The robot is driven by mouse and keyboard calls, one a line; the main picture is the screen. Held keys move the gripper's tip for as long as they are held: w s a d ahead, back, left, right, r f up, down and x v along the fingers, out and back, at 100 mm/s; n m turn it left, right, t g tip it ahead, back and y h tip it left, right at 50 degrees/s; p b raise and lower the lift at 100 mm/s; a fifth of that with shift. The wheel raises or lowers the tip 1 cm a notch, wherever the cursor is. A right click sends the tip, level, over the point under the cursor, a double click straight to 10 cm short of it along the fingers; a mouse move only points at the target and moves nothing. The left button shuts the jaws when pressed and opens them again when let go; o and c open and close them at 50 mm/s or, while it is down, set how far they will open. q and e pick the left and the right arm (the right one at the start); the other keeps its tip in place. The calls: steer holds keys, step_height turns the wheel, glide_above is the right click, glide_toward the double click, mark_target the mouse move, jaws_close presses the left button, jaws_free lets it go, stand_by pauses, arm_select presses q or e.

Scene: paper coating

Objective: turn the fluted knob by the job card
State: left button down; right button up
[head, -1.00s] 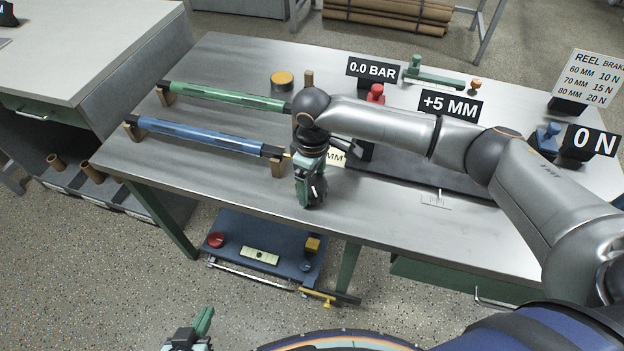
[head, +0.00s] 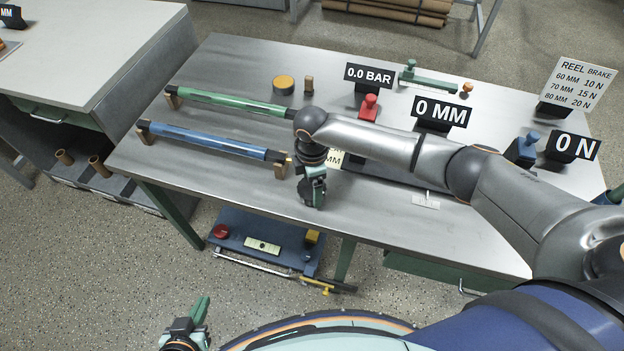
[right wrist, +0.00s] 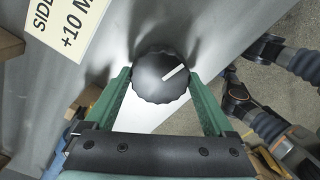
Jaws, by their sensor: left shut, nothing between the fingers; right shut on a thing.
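The fluted knob (right wrist: 158,88) is black with a white pointer line slanting to the upper right in the right wrist view. My right gripper (right wrist: 162,84) is shut on it, one green finger at each side. In the head view my right gripper (head: 313,190) points down at the table's front edge, and the knob is hidden there. The job card (right wrist: 68,22) lies beside the knob and reads "SIDE" and "+10 M", cut off; it is partly hidden by my arm in the head view (head: 335,158). A display (head: 441,112) reads 0 MM. My left gripper (head: 190,325) is shut and empty, low in front of the table.
A green roller (head: 235,103) and a blue roller (head: 210,140) lie on wooden supports at the table's left. Other displays read 0.0 BAR (head: 369,74) and 0 N (head: 573,146). A reel brake chart (head: 580,80) stands at the right.

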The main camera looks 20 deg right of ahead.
mark_target(312, 188)
steer(key=shift+a+r+n+p, duration=0.1)
steer(key=shift+n+p, duration=0.2)
steer(key=shift+n, duration=0.7)
steer(key=o, duration=1.1)
step_height(312, 188, up, 12)
steer(key=shift+r+p, duration=0.25)
steer(key=shift+p, duration=0.05)
steer(key=shift+s, duration=0.1)
